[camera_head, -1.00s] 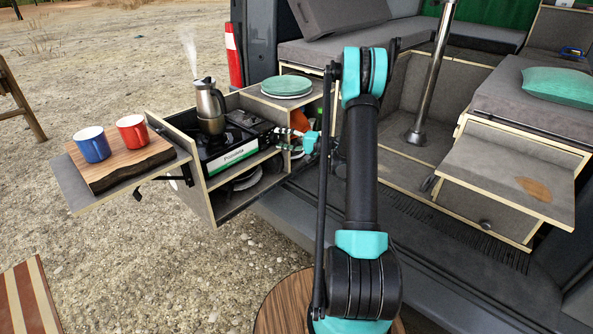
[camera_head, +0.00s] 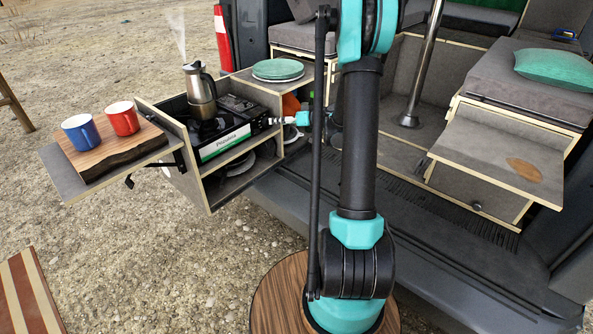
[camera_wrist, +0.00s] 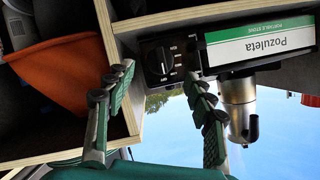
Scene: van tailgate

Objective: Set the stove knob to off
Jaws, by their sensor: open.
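The stove knob (camera_wrist: 160,61) is a round black dial on the stove's dark front panel, with small white lettering around it. The wrist view shows it upside down, and I cannot read its setting for sure. The stove (camera_head: 226,139), with a white and green "Pozuleta" label, sits in the wooden side cabinet. My gripper (camera_wrist: 157,75) is open, its two green and black fingers on either side of the knob in the picture. I cannot tell whether they touch it. In the head view my gripper (camera_head: 279,121) is at the stove's right end, and the knob is not discernible.
A steaming metal moka pot (camera_head: 200,91) stands on the stove. Plates (camera_head: 277,69) lie on the cabinet top to the right. An orange item (camera_wrist: 62,75) sits in the neighbouring compartment. Blue (camera_head: 81,132) and red (camera_head: 122,118) mugs stand on a board at the left.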

